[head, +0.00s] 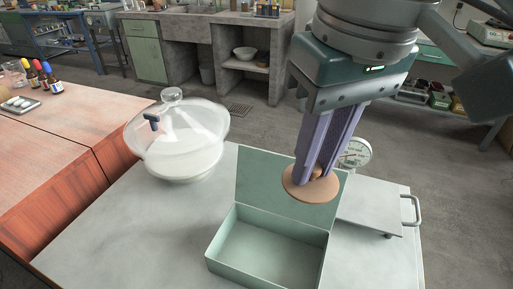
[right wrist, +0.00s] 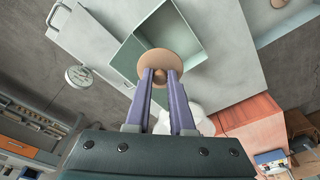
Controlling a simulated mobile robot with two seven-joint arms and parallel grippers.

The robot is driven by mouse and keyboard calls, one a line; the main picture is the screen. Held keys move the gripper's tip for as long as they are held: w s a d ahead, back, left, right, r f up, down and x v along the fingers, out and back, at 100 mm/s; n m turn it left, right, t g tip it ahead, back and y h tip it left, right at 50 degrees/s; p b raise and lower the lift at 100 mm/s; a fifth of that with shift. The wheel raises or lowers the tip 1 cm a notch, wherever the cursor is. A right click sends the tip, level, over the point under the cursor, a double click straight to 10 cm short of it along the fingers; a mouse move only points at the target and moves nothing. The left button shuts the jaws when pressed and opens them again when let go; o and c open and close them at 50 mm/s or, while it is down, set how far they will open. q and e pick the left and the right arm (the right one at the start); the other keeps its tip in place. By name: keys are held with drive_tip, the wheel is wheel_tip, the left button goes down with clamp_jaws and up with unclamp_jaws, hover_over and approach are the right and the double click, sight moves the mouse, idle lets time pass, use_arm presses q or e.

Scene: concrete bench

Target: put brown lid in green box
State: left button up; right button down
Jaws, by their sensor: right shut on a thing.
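The brown lid (head: 309,187) is a round disc held by its knob in my right gripper (head: 318,177). The gripper is shut on the knob, and the lid hangs above the bench, in front of the raised lid of the green box. The green box (head: 262,255) stands open on the bench, its inside empty, its own lid standing up at the back. In the right wrist view the brown lid (right wrist: 156,62) sits between the fingertips (right wrist: 160,77), over part of the green box (right wrist: 196,40). My left gripper is not in view.
A glass desiccator (head: 180,140) with a domed cover stands behind and left of the box. A grey plate with a handle (head: 372,210) and a round dial gauge (head: 356,152) are to the right. The bench front left is clear. Bottles (head: 47,74) stand on a wooden table.

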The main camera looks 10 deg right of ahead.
drive_tip(key=b, duration=0.4)
hover_over(291, 266)
drive_tip(key=f, duration=1.5)
drive_tip(key=shift+s, duration=0.35)
wheel_tip(291, 266, down, 5)
drive_tip(key=shift+r+b, duration=0.15)
drive_tip(key=shift+b, duration=0.4)
drive_tip(key=c, duration=1.2)
unclamp_jaws()
drive_tip(key=shift+w, duration=0.1)
drive_tip(key=shift+c, duration=0.2)
drive_tip(key=o, duration=0.5)
drive_tip(key=shift+c, duration=0.2)
